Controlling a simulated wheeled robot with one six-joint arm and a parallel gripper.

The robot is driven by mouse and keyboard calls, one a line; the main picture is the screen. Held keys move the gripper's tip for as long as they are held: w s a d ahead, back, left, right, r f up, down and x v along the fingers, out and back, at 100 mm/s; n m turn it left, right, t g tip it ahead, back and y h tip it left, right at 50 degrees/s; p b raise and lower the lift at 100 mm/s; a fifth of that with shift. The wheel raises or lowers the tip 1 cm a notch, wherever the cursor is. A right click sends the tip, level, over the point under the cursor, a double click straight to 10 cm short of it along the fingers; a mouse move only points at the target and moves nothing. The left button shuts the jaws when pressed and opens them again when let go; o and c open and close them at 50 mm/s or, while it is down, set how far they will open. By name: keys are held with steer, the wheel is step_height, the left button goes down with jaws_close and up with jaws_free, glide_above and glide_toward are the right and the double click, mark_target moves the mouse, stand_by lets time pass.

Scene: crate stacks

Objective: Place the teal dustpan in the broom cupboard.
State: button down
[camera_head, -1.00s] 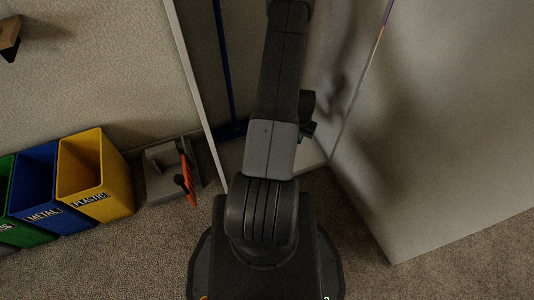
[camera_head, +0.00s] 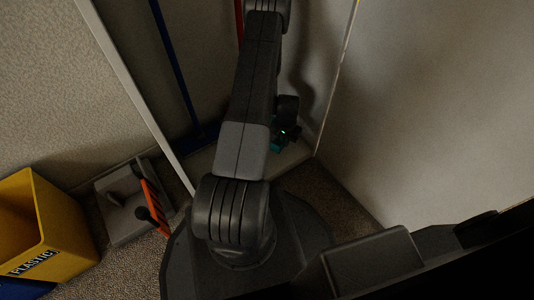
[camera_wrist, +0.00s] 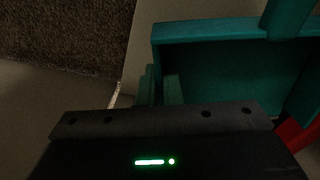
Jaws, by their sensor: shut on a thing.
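The teal dustpan (camera_wrist: 235,75) fills the right of the wrist view, and its tray is open to the camera. My gripper (camera_wrist: 158,88) is shut on its near left edge. In the head view my gripper (camera_head: 287,122) hangs over the cupboard floor, with a small teal part of the dustpan (camera_head: 276,148) showing under it. My arm hides the rest. The broom cupboard (camera_head: 300,153) has a pale floor, a thin left wall edge and a large pale panel on the right. Whether the dustpan touches the floor cannot be told.
A blue-handled broom (camera_head: 172,60) stands inside the cupboard at the left. A red pole (camera_head: 239,20) stands behind my arm, and something red (camera_wrist: 297,134) is close to the dustpan.

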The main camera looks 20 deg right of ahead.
mark_target(283, 156)
step_height(283, 156, down, 8)
steer(key=b, duration=0.3)
steer(key=shift+f, duration=0.25)
steer(key=c, duration=1.6)
jaws_free()
steer(key=shift+r, duration=0.1)
step_height(283, 156, up, 12)
steer(key=p, duration=0.4)
steer(key=shift+r, duration=0.1)
